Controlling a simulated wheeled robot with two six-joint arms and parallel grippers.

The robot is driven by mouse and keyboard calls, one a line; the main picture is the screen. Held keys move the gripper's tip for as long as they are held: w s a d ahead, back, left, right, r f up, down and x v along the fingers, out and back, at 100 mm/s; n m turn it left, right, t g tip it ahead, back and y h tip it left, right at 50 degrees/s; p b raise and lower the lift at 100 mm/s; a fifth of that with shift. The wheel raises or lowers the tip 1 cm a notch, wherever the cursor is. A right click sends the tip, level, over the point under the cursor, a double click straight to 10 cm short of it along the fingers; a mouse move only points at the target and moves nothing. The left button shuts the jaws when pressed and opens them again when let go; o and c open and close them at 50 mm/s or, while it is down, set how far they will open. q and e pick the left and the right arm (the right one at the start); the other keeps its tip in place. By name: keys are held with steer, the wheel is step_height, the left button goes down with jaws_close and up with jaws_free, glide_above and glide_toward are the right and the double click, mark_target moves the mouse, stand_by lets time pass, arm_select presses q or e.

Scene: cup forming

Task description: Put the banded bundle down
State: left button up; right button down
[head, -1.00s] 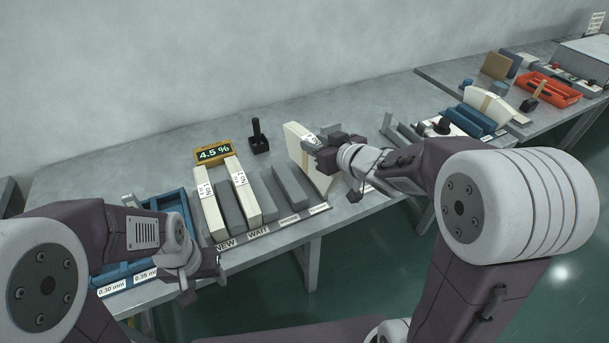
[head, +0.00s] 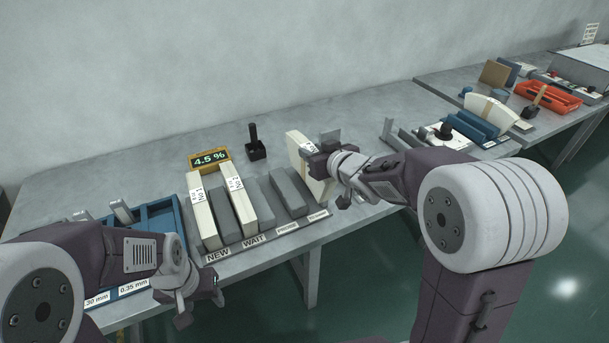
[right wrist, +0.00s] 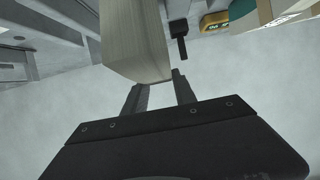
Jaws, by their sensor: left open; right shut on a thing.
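A cream bundle (head: 301,160) with a printed label near its top stands on edge near the right end of the slotted rack (head: 270,238). My right gripper (head: 318,160) is shut on its upper right side. The right wrist view shows the bundle's pale face (right wrist: 135,40) by the fingers (right wrist: 158,88). I cannot tell whether its bottom touches the rack or table. My left gripper (head: 200,292) is open and empty, in front of the table edge, below the NEW label.
Two labelled cream bundles (head: 204,212) stand in the rack among grey dividers. A yellow display (head: 209,159) reads 4.5 %. A black-handled tool (head: 255,145) stands behind. A blue tray (head: 165,222) lies left; another banded bundle (head: 486,107) stands far right.

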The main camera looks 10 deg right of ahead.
mark_target(305, 164)
steer(key=shift+w+a+f+b, duration=0.35)
steer(key=shift+w+a+f, duration=0.3)
steer(key=shift+w+a, duration=0.3)
step_height(305, 164, down, 4)
steer(key=shift+s+f+b, duration=0.1)
steer(key=shift+s+b, duration=0.05)
steer(key=shift+b, duration=1)
steer(key=c, duration=1)
jaws_free()
steer(key=shift+f, duration=0.1)
